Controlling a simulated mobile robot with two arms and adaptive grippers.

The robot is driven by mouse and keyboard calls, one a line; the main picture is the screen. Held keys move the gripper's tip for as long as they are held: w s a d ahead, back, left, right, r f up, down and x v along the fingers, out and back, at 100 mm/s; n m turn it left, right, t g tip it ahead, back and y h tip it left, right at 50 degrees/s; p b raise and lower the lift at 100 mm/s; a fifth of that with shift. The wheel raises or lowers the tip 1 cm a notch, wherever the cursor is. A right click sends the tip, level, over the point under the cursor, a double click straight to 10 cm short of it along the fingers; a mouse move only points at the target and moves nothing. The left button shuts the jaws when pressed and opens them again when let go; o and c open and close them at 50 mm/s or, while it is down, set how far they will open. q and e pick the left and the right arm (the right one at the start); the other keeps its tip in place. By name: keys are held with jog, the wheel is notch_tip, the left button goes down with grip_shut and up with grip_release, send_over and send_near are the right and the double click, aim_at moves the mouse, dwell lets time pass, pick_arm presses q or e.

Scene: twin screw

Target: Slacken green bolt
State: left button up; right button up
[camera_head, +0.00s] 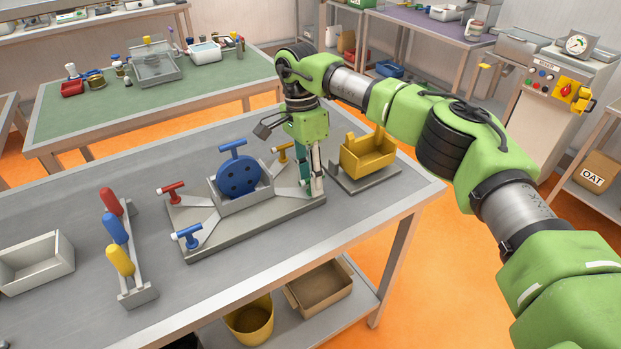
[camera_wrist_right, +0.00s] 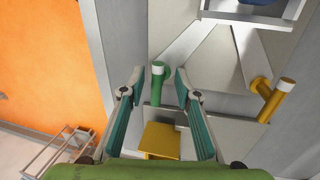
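A green bolt (camera_wrist_right: 157,85) with a pale-capped cross handle shows in the wrist view, on an arm of the grey fixture (camera_head: 215,240). My right gripper (camera_wrist_right: 160,80) is open, with its teal-padded fingers on either side of the green bolt and a gap visible at both sides. In the head view my right gripper (camera_head: 312,188) points down at the fixture's right corner and largely hides the green bolt. A red bolt (camera_head: 172,190), a blue bolt (camera_head: 188,236) and a yellow bolt (camera_head: 281,155) stand on the other arms. My left gripper is out of view.
A blue disc (camera_head: 238,177) sits in the fixture's central holder. A yellow bin (camera_head: 368,155) stands just right of my gripper. A rack of coloured handles (camera_head: 120,258) and a white tray (camera_head: 36,260) are at left. The bench front is clear.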

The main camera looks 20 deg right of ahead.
jog(key=shift+r, duration=0.1)
notch_tip(320, 180, up, 12)
jog(key=w, duration=0.2)
jog(key=shift+a+f, duration=0.25)
jog(key=shift+a, duration=0.05)
jog(key=shift+w, duration=0.1)
